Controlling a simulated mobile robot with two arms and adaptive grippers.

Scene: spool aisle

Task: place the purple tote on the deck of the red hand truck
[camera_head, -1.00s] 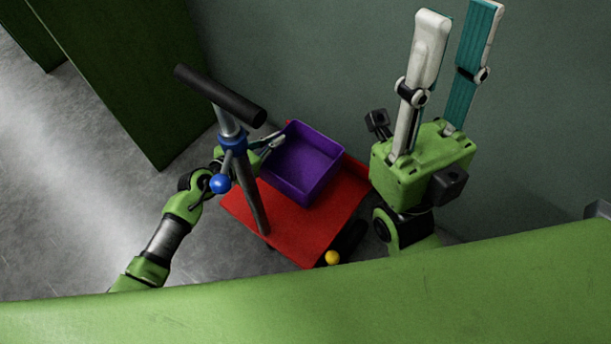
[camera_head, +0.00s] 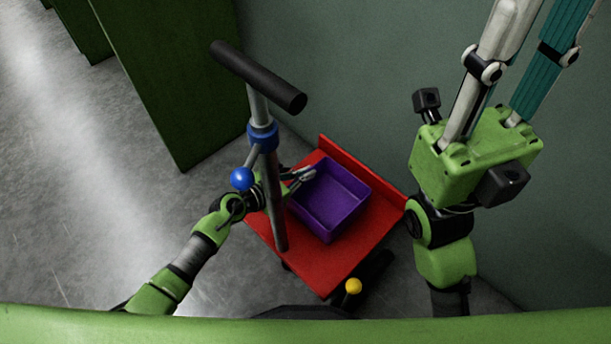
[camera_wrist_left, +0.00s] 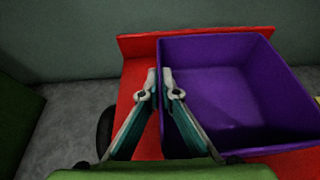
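The purple tote (camera_head: 330,198) is upright over the deck of the red hand truck (camera_head: 312,262) and appears to rest on it, near the raised back lip. Its inside is empty. My left gripper (camera_head: 302,177) is at the tote's left wall. In the left wrist view its fingertips (camera_wrist_left: 161,82) are close together, one on each side of the tote's wall (camera_wrist_left: 160,52), and look closed on it. My right gripper (camera_head: 528,45) is raised at the right, empty, fingers apart, tips cut off by the frame's top.
The truck's post with a blue collar (camera_head: 263,137) and black handle (camera_head: 258,76) stands beside my left gripper. A yellow ball (camera_head: 353,286) is at the deck's front corner. Dark green panels (camera_head: 165,75) stand at the left; a grey-green wall is behind. Floor is clear at left.

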